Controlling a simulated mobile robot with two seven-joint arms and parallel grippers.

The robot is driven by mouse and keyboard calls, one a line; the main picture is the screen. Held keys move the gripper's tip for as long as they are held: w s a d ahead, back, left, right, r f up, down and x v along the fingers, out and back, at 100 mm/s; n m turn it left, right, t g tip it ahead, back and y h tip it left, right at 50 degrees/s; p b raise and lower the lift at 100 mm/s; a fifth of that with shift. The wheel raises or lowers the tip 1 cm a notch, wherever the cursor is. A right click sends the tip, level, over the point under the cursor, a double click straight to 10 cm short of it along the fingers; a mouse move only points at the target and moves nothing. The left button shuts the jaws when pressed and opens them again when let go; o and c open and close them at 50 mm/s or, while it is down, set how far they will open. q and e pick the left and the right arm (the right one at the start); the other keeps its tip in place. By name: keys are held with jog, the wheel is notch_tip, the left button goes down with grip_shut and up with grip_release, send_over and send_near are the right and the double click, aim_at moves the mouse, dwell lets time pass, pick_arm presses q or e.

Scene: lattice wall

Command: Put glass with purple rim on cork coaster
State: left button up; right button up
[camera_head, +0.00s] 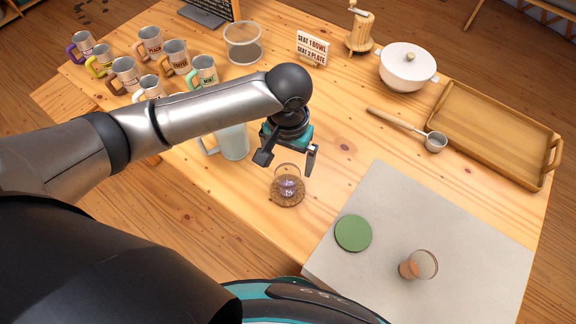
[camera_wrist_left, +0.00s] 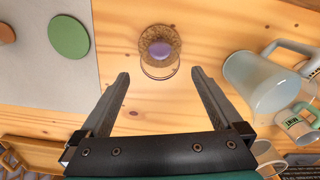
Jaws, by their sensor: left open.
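A clear glass with a purple tint (camera_head: 287,185) stands upright on the round brown cork coaster (camera_head: 289,202) on the wooden table. The glass (camera_wrist_left: 158,70) and coaster (camera_wrist_left: 174,38) also show in the left wrist view, just ahead of the fingertips. My left gripper (camera_head: 287,160) is open and empty. Its fingers are apart and just behind and above the glass in the head view; in the left wrist view the gripper (camera_wrist_left: 160,73) has clear wood between its fingers. My right gripper is not in view.
A green coaster (camera_head: 353,233) and a glass with an orange-brown base (camera_head: 427,264) are on the grey mat (camera_head: 470,225). A pale pitcher (camera_head: 234,142) stands close left of my gripper. Several mugs (camera_head: 125,76) fill the back left. A ladle (camera_head: 434,141) and tray (camera_head: 500,130) are right.

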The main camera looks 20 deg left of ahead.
pick_arm(q)
jog(key=shift+r, duration=1.6)
